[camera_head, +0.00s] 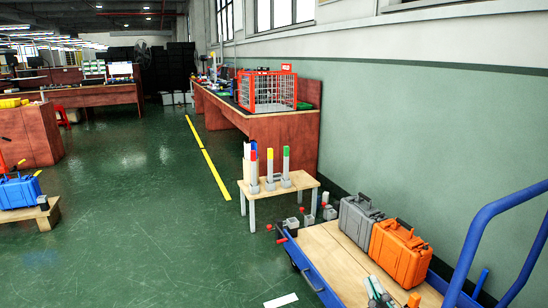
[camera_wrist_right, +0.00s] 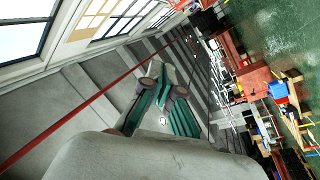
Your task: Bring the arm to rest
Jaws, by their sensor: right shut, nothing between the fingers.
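My right gripper (camera_head: 377,290) shows at the bottom edge of the head view, in front of the cart's wooden deck. It is shut and empty. The rest of the right arm is mostly out of the head view. My left gripper is not in view.
A blue-framed cart (camera_head: 322,262) carries a grey case (camera_head: 357,220) and an orange case (camera_head: 399,252) at the lower right. A small wooden table (camera_head: 300,181) with coloured posts stands behind it. A blue case (camera_head: 18,191) is at far left. The green floor (camera_head: 130,220) between is open.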

